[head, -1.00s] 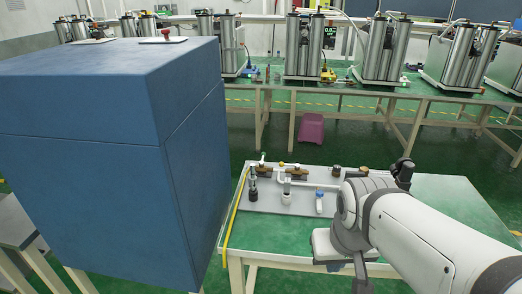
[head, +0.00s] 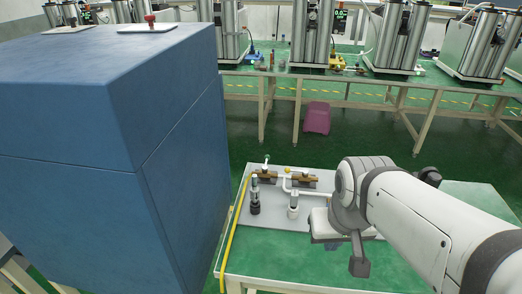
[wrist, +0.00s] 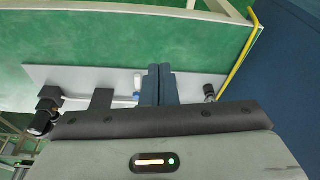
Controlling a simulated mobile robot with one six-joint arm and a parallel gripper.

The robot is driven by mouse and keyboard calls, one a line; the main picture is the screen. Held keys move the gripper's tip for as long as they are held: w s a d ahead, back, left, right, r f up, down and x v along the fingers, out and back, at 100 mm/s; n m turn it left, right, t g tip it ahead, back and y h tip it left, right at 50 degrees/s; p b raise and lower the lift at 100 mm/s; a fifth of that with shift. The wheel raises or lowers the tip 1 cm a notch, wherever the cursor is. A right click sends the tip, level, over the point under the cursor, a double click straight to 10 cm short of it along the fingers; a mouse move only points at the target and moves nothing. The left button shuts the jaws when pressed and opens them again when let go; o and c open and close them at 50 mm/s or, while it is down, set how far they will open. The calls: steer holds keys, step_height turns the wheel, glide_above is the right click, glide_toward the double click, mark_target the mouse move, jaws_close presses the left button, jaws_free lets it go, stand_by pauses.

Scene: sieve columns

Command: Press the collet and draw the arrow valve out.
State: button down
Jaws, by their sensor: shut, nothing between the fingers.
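A grey board (head: 274,221) on the green table carries the small fittings. A dark-based upright fitting (head: 255,205) stands at its left, and a white and grey upright fitting (head: 293,208) stands to the right of it. I cannot tell which part is the arrow valve or its collet. In the wrist view a small white piece with blue (wrist: 137,84) lies just left of my gripper (wrist: 158,70), and a dark fitting (wrist: 209,91) is to the right. My gripper's fingers are together and empty. In the head view my arm hides the board's right part.
A large blue cabinet (head: 105,130) stands close on the left. A yellow hose (head: 234,233) runs along the table's left edge. Brown blocks (head: 304,180) and white tubing sit at the board's back. The table's right side (head: 470,205) is clear.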

steer(key=shift+a, duration=0.1)
steer(key=w+a+f+n+y+b, duration=0.1)
steer(key=w+n, duration=0.4)
steer(key=w, duration=0.5)
steer(key=w+a+f+n+y+b, duration=0.2)
steer(key=w+n+y, duration=0.3)
steer(key=w, duration=0.5)
steer(key=w+a+f+n+g+y+b, duration=0.1)
steer(key=w+n+b, duration=0.3)
steer(key=w, duration=0.7)
steer(key=shift+a+f+n+y, duration=0.75)
steer(key=shift+f+n+y, duration=0.15)
steer(key=shift+n, duration=0.1)
steer(key=shift+s+a, duration=0.1)
